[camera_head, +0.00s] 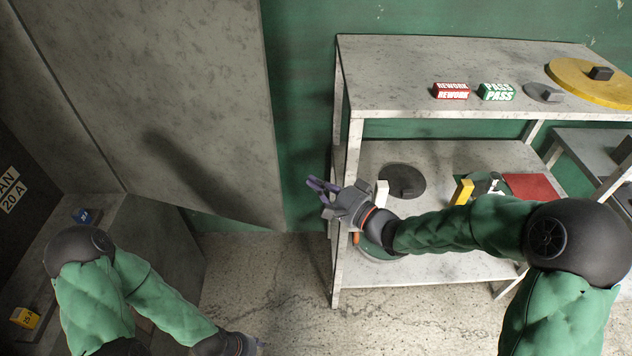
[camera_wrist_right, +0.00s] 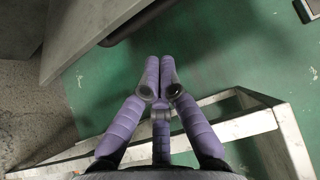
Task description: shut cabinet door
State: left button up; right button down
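The cabinet door (camera_head: 190,90) is a large grey mottled panel, standing open from the cabinet (camera_head: 165,235) at the left. In the right wrist view a grey panel (camera_wrist_right: 85,35), apparently the door, lies ahead and left of the fingers. My right gripper (camera_head: 314,188) has purple fingers and is beside the door's free edge, apart from it, near the shelf's left post. In the wrist view its fingertips (camera_wrist_right: 160,72) are together with nothing between them. My left gripper (camera_head: 258,343) is low at the bottom edge, mostly cut off; its finger state is unclear.
A grey shelf unit (camera_head: 400,95) stands at the right, close to my right forearm. It bears red and green blocks, discs and a red mat. Inside the cabinet are a blue block (camera_head: 87,215) and a yellow block (camera_head: 25,318). Bare floor (camera_head: 265,270) lies between.

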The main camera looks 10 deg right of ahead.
jog(key=w+a+f+n+g+y+b, duration=0.1)
jog(key=w+a+f+b, duration=0.1)
jog(key=w+a+b, duration=0.4)
jog(key=shift+a+f+y+b, duration=0.3)
jog(key=shift+a+b, duration=0.1)
jog(key=shift+b, duration=2.5)
jog(key=shift+a, duration=0.1)
